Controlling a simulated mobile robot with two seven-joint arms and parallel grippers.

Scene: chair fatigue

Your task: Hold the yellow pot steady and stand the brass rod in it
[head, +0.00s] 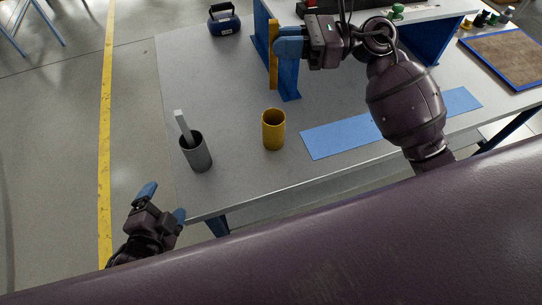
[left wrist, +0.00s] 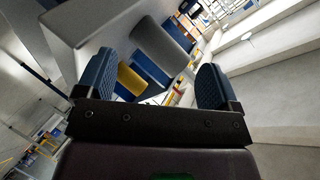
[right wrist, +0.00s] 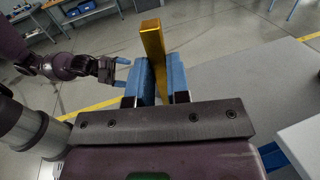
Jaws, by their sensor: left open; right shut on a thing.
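The yellow pot (head: 273,131) stands upright on the grey table, and it also shows between the fingers in the left wrist view (left wrist: 131,79), well beyond them. My right gripper (head: 281,50) is shut on the brass rod (head: 273,62) and holds it roughly upright, farther back than the pot and apart from it. The rod sticks up between the blue fingers in the right wrist view (right wrist: 153,44). My left gripper (head: 165,202) is open and empty at the table's front left corner, apart from the yellow pot.
A grey pot (head: 198,157) with a grey rod (head: 182,126) leaning in it stands left of the yellow pot. A blue strip (head: 345,133) lies to the right. A blue box with a handle (head: 224,22) is at the back left. Bare table (head: 225,85) lies behind the pots.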

